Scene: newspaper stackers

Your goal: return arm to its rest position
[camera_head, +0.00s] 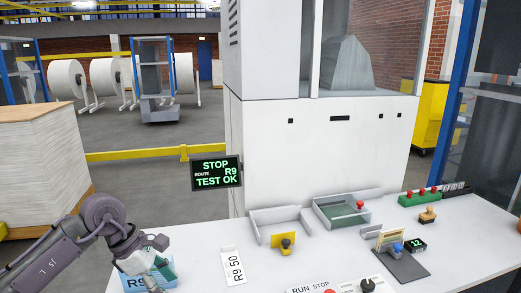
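My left arm reaches in from the lower left. Its gripper (152,264) points down over a blue item marked R9 (134,283) at the table's front left. A teal piece shows beside the fingers there, and I cannot tell whether it is part of the gripper or a separate thing. The fingers are too small and overlapped to show whether they are open or shut. I cannot tell whether they touch the blue item. My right gripper is not in view.
The white table (200,262) bears a R9 50 card (233,266), a grey tray (262,218), a green-floored tray (330,211), a yellow piece with a black knob (284,241) and a dark stamp pad (402,264). A screen (216,171) reads STOP, ROUTE R9, TEST OK. A paper stack (40,160) stands left.

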